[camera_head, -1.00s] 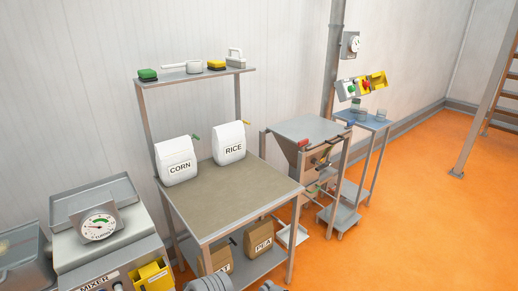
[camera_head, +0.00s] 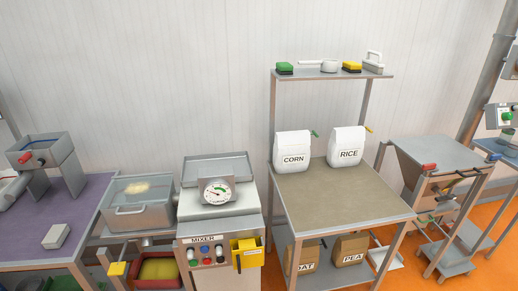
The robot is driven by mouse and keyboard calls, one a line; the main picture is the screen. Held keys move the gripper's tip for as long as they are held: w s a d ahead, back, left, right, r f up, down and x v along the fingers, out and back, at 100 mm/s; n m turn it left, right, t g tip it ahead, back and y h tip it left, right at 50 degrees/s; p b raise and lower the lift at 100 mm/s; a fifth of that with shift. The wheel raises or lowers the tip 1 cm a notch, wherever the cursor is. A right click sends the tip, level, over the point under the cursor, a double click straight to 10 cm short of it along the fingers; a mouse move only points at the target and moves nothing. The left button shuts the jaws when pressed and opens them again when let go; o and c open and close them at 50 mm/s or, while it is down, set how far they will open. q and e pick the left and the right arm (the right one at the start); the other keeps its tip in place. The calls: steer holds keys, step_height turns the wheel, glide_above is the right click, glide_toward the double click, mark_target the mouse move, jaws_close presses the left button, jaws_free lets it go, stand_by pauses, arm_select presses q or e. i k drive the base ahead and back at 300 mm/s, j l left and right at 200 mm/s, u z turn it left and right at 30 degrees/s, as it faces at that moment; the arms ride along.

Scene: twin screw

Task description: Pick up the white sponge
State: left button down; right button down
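A pale grey-white block (camera_head: 56,236) lies on the purple top of the left table (camera_head: 88,208), near its front right part; it may be the white sponge. On the high shelf (camera_head: 330,75) are a green sponge (camera_head: 284,67) and a yellow sponge (camera_head: 351,66), both with dark undersides. A white handled pot or scoop (camera_head: 329,66) sits between them. A pale block with a raised handle (camera_head: 374,63) stands at the shelf's right end. Neither of my grippers is in view.
A mixer (camera_head: 217,230) with a dial stands right of a lidded steel tank (camera_head: 139,215). A metal hopper (camera_head: 39,152) stands on the left table. CORN (camera_head: 293,151) and RICE (camera_head: 347,147) bags stand on the middle table, whose front is clear. Orange floor shows at right.

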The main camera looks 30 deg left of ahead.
mark_target(54, 238)
steer(key=u, duration=2.8)
steer(key=z, duration=0.5)
steer(key=i+j+z, duration=0.2)
steer(key=z, duration=0.15)
steer(key=i+j+z, duration=0.15)
steer(key=z, duration=0.2)
steer(key=i+j+z, duration=0.1)
steer(key=j+z, duration=0.25)
steer(key=i+j+z, duration=0.1)
steer(key=j, duration=0.25)
steer(key=i+j+z, duration=0.1)
steer(key=j, duration=0.3)
steer(key=i+j+z, duration=0.1)
steer(key=j, duration=0.3)
steer(key=i+j, duration=0.1)
steer(key=j, duration=0.75)
steer(key=i, duration=0.05)
